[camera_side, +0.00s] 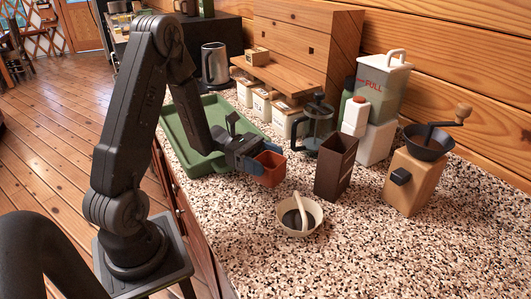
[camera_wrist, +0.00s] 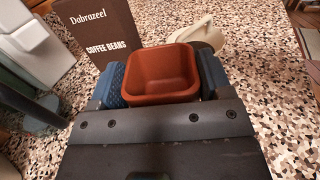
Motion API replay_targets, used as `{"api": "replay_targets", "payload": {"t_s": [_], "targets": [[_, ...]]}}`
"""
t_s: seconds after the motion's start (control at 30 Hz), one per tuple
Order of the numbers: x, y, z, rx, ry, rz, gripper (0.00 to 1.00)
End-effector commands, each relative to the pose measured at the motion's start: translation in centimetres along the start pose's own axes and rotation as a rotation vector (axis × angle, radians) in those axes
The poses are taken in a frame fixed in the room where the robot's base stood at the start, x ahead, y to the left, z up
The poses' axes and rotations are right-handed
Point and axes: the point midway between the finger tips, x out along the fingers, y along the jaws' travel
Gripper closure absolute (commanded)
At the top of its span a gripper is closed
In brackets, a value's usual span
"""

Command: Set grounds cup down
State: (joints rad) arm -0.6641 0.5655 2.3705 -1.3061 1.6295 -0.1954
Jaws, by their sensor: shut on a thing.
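The grounds cup (camera_side: 269,168) is a small square orange-brown cup. My gripper (camera_side: 258,160) is shut on it, one blue finger pad on each side. In the wrist view the cup (camera_wrist: 162,73) sits upright between the pads of my gripper (camera_wrist: 162,82), and its visible inside looks empty. In the side view the cup is beside the green tray, over the speckled counter (camera_side: 330,265). I cannot tell for sure whether its base touches the counter.
A dark coffee beans box (camera_side: 335,167) stands right of the cup. A green tray (camera_side: 178,143), French press (camera_side: 316,125) and wooden grinder (camera_side: 411,180) stand around. The front right counter is clear.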

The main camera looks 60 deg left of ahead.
Motion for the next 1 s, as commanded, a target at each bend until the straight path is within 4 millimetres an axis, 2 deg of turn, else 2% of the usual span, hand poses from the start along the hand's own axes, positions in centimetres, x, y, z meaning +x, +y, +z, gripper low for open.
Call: {"api": "replay_targets", "payload": {"t_s": [0.37,0.4,0.67,0.9,1.0], "targets": [[0.00,0.01,-0.30,0.002,0.000,0.000,0.53],[0.00,0.00,-0.30,0.002,0.000,0.000,0.26],[0.00,0.00,-0.30,0.001,0.000,0.000,0.01],[-0.07,0.00,-0.31,0.001,0.000,0.000,0.00],[-0.68,0.08,-0.30,0.001,0.000,0.003,0.00]]}}
